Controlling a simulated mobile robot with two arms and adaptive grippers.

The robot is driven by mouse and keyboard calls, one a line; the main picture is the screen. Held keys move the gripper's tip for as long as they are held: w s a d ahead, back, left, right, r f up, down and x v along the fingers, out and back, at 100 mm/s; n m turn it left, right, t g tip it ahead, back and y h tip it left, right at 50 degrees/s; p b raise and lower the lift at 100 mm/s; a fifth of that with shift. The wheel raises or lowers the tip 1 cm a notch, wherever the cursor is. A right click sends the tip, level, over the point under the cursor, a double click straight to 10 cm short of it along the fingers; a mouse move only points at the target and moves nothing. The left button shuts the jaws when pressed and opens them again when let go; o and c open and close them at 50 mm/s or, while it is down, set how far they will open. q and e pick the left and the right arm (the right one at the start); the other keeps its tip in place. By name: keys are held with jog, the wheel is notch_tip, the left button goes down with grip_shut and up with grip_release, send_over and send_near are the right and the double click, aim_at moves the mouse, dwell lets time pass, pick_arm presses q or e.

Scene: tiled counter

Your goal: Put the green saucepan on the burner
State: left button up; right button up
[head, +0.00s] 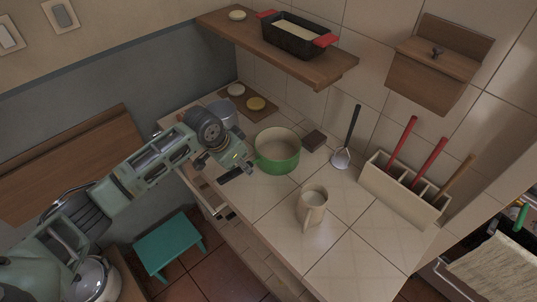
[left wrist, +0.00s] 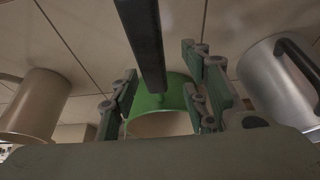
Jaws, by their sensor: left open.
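The green saucepan (head: 279,162) stands upright on the tiled counter near the wall. My left gripper (head: 240,172) is just left of it in the head view, its fingers near the saucepan's side. In the left wrist view, the open fingers (left wrist: 163,105) stand on either side of the dark handle (left wrist: 143,40), with the green pan body (left wrist: 165,92) beyond. The fingers do not visibly close on the handle. A dark appliance top (head: 488,216) shows at the right edge; I cannot make out a burner on it. My right gripper is out of view.
A beige mug (head: 312,208) stands in front of the saucepan. A grey metal pot (left wrist: 272,80) is close beside the gripper. A ladle (head: 341,157) and a utensil box (head: 398,195) stand along the wall. A shelf (head: 335,72) overhangs the back. The front counter (head: 350,262) is clear.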

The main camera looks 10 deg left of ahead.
aim_at(259, 163)
pick_arm(q)
jog(key=shift+w+d+f, duration=0.15)
jog(key=shift+d+f, duration=0.2)
jog(key=shift+f, duration=0.2)
jog(key=shift+w+d+f, duration=0.15)
jog(key=shift+d+f, duration=0.15)
jog(key=shift+f, duration=0.25)
jog(key=shift+a, duration=0.1)
jog(key=c, duration=0.8)
grip_shut()
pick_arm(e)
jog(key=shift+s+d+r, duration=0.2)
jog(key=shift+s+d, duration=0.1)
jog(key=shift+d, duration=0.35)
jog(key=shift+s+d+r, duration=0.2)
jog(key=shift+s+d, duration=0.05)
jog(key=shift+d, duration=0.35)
